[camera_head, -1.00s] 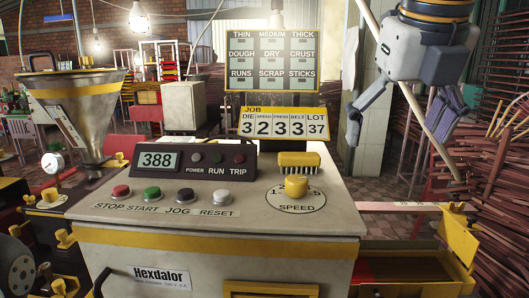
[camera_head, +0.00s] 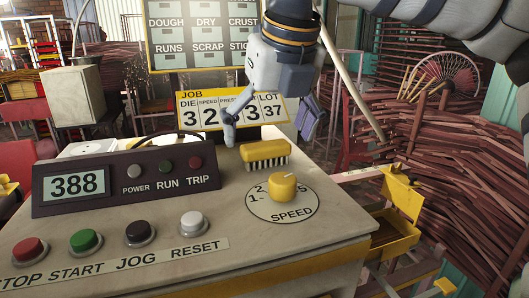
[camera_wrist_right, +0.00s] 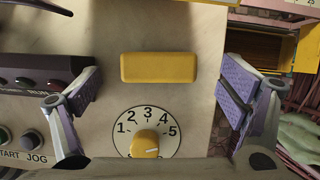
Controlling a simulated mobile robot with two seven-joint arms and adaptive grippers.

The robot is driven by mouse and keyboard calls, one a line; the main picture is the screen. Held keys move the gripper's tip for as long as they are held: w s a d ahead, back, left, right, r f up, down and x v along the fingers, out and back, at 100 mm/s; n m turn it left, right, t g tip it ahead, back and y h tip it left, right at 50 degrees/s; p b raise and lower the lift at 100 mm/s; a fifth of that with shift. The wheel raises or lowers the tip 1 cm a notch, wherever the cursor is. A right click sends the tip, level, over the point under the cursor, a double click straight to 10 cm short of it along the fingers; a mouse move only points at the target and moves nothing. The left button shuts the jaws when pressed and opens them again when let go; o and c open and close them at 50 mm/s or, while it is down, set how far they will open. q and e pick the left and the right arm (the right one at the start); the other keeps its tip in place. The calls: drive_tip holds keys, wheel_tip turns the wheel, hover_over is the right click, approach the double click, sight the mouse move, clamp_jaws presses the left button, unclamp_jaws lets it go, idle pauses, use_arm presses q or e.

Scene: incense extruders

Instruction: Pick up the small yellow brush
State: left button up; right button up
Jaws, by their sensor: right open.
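The small yellow brush (camera_head: 265,152) lies on the light top of the machine console, behind the yellow speed knob (camera_head: 284,187), with dark bristles along its near side. In the right wrist view the brush (camera_wrist_right: 158,67) shows as a plain yellow block from above. My right gripper (camera_head: 268,124) is open and empty above the brush, its fingers spread to either side. In the right wrist view the fingers (camera_wrist_right: 160,94) are wide apart, with the brush between and beyond them, not touching it. My left gripper is not in view.
Left of the brush is a dark display box (camera_head: 125,180) reading 388. Coloured buttons (camera_head: 85,240) line the front. A job counter sign (camera_head: 220,107) stands behind the brush. A yellow tray (camera_head: 392,235) is past the console's right edge. Bare console top surrounds the brush.

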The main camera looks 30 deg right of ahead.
sight(266, 144)
drive_tip(key=x, duration=0.3)
drive_tip(key=shift+f, duration=0.1)
drive_tip(key=c, duration=1.2)
drive_tip(key=shift+c, duration=0.2)
wheel_tip(266, 144, up, 4)
drive_tip(key=shift+a+f, duration=0.1)
drive_tip(key=shift+f, duration=0.1)
drive_tip(key=s+a+r, duration=0.6)
drive_tip(key=s+r, duration=0.3)
drive_tip(key=s, duration=0.3)
drive_tip(key=shift+s+a+r, duration=0.15)
drive_tip(key=shift+s+r, duration=0.1)
drive_tip(key=shift+s, duration=0.05)
drive_tip(key=o, duration=0.6)
drive_tip(key=c, duration=0.5)
drive_tip(key=shift+o, duration=0.2)
